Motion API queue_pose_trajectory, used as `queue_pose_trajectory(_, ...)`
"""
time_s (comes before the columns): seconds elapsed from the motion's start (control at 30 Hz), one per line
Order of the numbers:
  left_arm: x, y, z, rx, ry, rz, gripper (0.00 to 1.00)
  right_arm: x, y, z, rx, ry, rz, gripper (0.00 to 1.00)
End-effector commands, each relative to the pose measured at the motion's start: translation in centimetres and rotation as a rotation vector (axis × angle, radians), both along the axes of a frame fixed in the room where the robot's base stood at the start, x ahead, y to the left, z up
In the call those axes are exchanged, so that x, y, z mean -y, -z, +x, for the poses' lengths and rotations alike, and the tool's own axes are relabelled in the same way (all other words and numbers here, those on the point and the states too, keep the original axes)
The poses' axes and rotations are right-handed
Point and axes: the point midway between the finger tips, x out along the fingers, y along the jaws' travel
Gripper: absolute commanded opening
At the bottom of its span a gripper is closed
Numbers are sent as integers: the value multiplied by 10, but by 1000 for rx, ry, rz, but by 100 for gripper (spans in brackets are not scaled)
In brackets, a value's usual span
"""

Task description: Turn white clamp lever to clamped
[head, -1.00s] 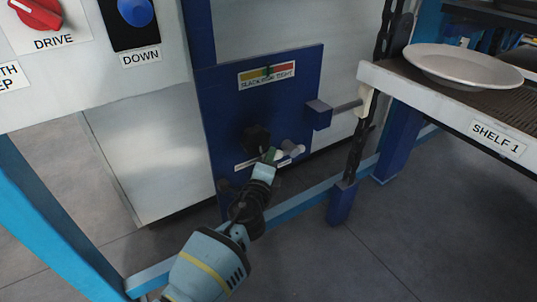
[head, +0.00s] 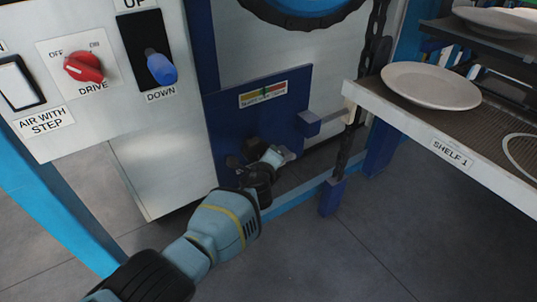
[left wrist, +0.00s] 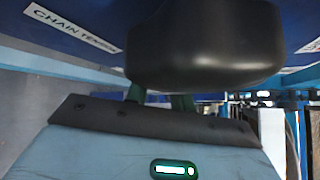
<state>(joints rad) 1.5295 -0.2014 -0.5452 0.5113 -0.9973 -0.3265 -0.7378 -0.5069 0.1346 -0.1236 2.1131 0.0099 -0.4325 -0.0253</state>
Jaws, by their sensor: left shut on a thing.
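The white clamp lever (head: 289,154) is on the lower part of the dark blue panel (head: 228,112). Only a small pale end shows past my left gripper (head: 275,157). My left gripper is shut on the lever at the panel's lower right. In the left wrist view a large black knob (left wrist: 205,45) fills the top middle and hides the fingertips and the lever. The green fingers (left wrist: 160,100) show just below it. The lever's exact angle cannot be told. My right gripper is not in view.
A slack-to-tight gauge (head: 264,93) is above the lever. A blue block (head: 309,124) on a rod juts out to the right. The switch panel (head: 60,120) is at upper left.

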Motion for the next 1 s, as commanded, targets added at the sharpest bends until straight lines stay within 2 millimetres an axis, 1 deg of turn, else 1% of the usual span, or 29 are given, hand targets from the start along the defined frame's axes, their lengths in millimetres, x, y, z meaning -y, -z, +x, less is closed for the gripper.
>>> queue_pose_trajectory(0.07, 1, -4, 1, -2, 1, 7, 0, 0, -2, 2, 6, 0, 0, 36)
queue_pose_trajectory(0.6, 2, -4, 1, -9, 1, 17, 0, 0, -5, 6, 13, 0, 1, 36)
queue_pose_trajectory(0.63, 2, -4, 1, -9, 1, 17, 28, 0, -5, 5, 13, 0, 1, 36)
queue_pose_trajectory(0.77, 1, -3, 1, -10, 1, 17, 45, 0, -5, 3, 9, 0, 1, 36)
queue_pose_trajectory(0.8, 1, -3, 1, -10, 1, 17, 46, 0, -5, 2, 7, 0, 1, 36)
queue_pose_trajectory(1.0, 1, -2, 1, -11, 0, 16, 46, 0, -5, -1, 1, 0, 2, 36)
